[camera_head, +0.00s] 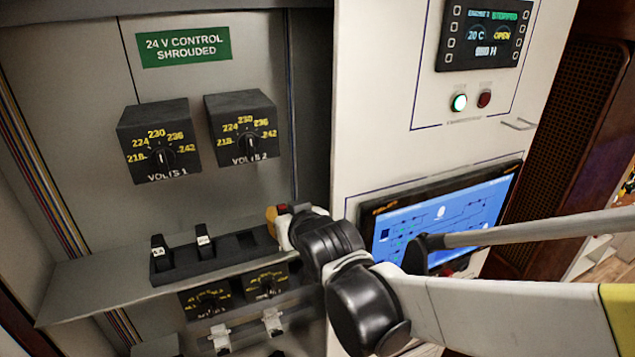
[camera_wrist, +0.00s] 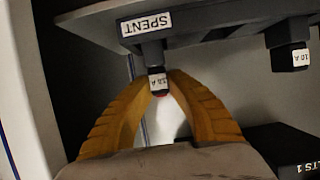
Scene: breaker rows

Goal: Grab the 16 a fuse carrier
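In the wrist view, a small dark fuse carrier (camera_wrist: 158,84) with a white label and a bit of red sits between my gripper's yellow fingertips (camera_wrist: 160,90). The fingertips press close on both sides of it. Its label is too small to read surely. It meets a dark block under a "SPENT" label. In the head view my gripper (camera_head: 278,216) is at the right end of a black holder strip (camera_head: 190,271), and the held carrier is mostly hidden there. Two other black carriers, left (camera_head: 161,252) and middle (camera_head: 204,240), stand upright in the strip.
The strip lies on a grey shelf (camera_head: 85,290) with an empty-looking slot (camera_head: 248,240) beside my gripper. Two voltmeter boxes (camera_head: 158,140) (camera_head: 242,128) are above. A blue screen (camera_head: 435,222) lies behind my arm. In the wrist view another labelled carrier (camera_wrist: 300,57) is at right.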

